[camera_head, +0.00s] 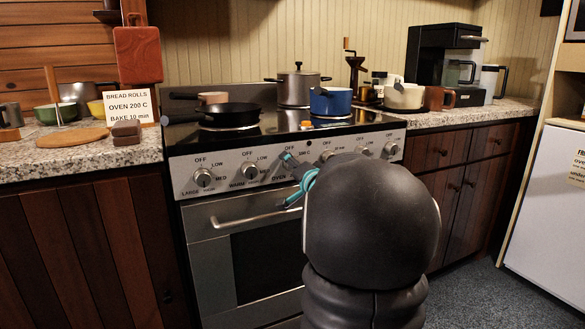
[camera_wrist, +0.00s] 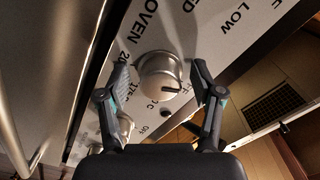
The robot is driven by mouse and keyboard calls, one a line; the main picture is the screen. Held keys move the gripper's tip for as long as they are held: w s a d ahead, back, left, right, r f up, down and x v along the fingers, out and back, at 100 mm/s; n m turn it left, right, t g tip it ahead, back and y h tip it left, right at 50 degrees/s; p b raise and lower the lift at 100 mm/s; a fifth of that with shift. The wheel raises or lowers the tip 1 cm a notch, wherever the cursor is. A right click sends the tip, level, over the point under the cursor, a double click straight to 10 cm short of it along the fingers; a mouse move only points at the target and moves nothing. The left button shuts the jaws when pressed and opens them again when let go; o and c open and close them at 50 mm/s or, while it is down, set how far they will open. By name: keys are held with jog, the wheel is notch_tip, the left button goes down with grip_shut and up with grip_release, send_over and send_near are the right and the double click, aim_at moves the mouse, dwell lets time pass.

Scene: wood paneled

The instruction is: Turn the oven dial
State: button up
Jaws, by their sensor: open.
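The oven dial (camera_wrist: 158,84) is a round silver knob on the stove's front panel, beside the printed word OVEN in the wrist view. Its dark pointer mark faces partly hidden lettering that looks like OFF. My gripper (camera_wrist: 160,73) is open, with one finger on each side of the dial; contact cannot be told. In the head view my gripper (camera_head: 289,178) is at the front panel and my arm blocks much of the view; the oven dial is mostly hidden there. A sign (camera_head: 130,106) reads BREAD ROLLS, OVEN 200 C, BAKE 10 min.
Other knobs sit close on both sides, including the left knob (camera_head: 203,177) and the WARM knob (camera_head: 250,170). The oven door handle (camera_head: 245,217) juts out below. A black pan (camera_head: 213,115), blue pot (camera_head: 331,101) and steel pot (camera_head: 298,88) stand on the cooktop.

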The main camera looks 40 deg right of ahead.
jog(key=c, duration=1.1)
jog(key=shift+c, duration=0.2)
